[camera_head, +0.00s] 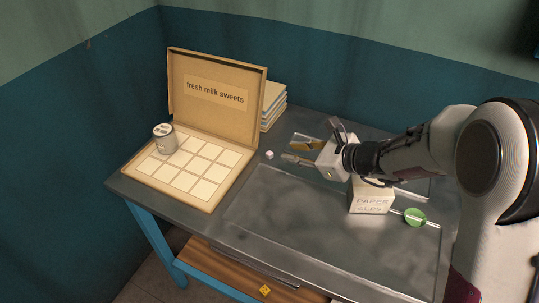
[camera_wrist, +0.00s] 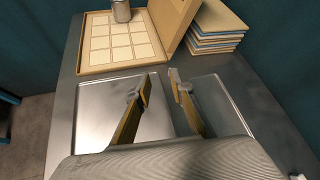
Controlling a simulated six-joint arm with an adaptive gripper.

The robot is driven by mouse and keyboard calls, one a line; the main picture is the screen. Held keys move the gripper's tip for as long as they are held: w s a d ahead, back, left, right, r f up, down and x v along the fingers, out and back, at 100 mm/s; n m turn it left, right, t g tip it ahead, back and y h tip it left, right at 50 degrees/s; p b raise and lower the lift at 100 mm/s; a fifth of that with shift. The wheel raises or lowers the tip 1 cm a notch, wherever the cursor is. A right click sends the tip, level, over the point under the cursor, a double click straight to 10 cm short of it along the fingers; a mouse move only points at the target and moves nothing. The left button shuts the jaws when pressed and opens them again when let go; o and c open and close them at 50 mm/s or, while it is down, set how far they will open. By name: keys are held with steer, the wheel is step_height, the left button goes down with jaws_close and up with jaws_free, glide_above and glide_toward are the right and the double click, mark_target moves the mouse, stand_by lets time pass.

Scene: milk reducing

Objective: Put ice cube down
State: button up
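A small whitish cube (camera_head: 269,154), which looks like the ice cube, shows in the head view just left of my gripper's fingertips. I cannot tell whether it rests on the table or is in the air. I cannot make it out in the wrist view. My gripper (camera_head: 287,150) points left over the grey table, with its fingers apart. In the wrist view the gripper (camera_wrist: 160,84) shows a gap between its two fingers, and nothing is seen held there.
An open cardboard box (camera_head: 218,204) with a grid of pale squares stands left, a metal can (camera_head: 165,139) on it. Stacked boxes (camera_head: 273,106) stand behind. A paper cups box (camera_head: 370,199) and green round object (camera_head: 415,217) are right. Front metal tray (camera_head: 300,225) looks clear.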

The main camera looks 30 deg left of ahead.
mark_target(270, 154)
steer(key=w+a+f+m, duration=0.1)
steer(key=f, duration=0.1)
steer(key=w+a+f+m, duration=0.1)
steer(key=f+m, duration=0.1)
steer(key=f, duration=0.1)
steer(key=w+a+f+m+t, duration=0.1)
steer(key=f, duration=0.2)
steer(key=shift+w+a+m, duration=0.15)
steer(key=shift+w+m, duration=0.15)
steer(key=shift+w, duration=0.1)
steer(key=shift+x, duration=1.25)
steer(key=shift+a, duration=0.15)
steer(key=shift+w+r+x, duration=0.1)
steer(key=shift+w+x, duration=0.05)
steer(key=shift+x, duration=1.1)
steer(key=shift+w+r+x, duration=0.1)
steer(key=shift+r+x, duration=0.05)
steer(key=shift+x, duration=1.1)
steer(key=c, duration=0.5)
